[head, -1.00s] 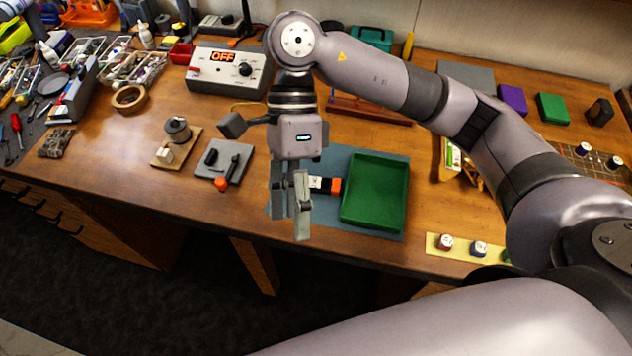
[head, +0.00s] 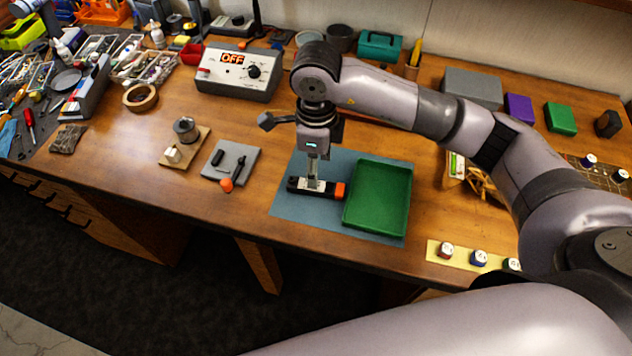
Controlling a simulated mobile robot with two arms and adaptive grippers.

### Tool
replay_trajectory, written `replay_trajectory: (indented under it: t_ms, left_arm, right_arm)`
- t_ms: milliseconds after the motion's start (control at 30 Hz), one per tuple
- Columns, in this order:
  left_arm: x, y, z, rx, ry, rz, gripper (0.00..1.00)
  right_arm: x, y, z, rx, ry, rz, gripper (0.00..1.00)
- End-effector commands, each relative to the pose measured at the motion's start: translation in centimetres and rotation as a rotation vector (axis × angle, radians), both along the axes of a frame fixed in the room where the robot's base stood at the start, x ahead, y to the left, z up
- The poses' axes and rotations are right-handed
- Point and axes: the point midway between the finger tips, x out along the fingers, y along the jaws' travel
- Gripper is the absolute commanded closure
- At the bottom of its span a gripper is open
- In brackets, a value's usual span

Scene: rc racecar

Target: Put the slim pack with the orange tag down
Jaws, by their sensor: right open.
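The slim pack (head: 299,186) is a dark, narrow block with a pale label and an orange tag (head: 340,190) at its right end. It lies flat on the blue-grey mat (head: 300,215), just left of the green tray (head: 377,200). My right gripper (head: 314,183) points down over the middle of the pack, its fingertips at the pack's label. The gripper is open, and its fingers hide part of the pack. I cannot tell whether a finger touches it. My left gripper is not in view.
Left of the mat is a grey plate (head: 232,160) with small dark parts and an orange knob. A wooden block with a spool (head: 186,130) stands farther left. A control box reading OFF (head: 238,72) is behind. Small bottles (head: 478,257) stand on a yellow strip at right. The tray is empty.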

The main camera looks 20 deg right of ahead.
Motion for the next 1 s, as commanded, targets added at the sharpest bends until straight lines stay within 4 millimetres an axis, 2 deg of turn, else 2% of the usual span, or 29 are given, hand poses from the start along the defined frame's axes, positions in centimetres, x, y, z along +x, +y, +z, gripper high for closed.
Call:
replay_trajectory:
  t_ms: [267,400,567,833,1000]
  left_arm:
    - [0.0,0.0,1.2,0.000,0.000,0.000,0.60]
    - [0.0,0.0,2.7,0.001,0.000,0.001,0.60]
    - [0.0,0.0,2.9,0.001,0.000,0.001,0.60]
    - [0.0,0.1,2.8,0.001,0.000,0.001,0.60]
    - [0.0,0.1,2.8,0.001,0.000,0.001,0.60]
  right_arm:
    - [-0.1,0.0,-2.0,-0.001,0.004,0.000,0.48]
    - [-0.1,0.0,-4.1,-0.001,0.006,0.000,0.48]
    - [-0.1,0.0,-6.1,-0.002,0.003,0.001,0.48]
    - [0.0,0.0,-6.5,-0.001,0.000,0.002,0.49]
    - [0.0,0.0,-6.5,-0.001,0.000,0.002,0.60]
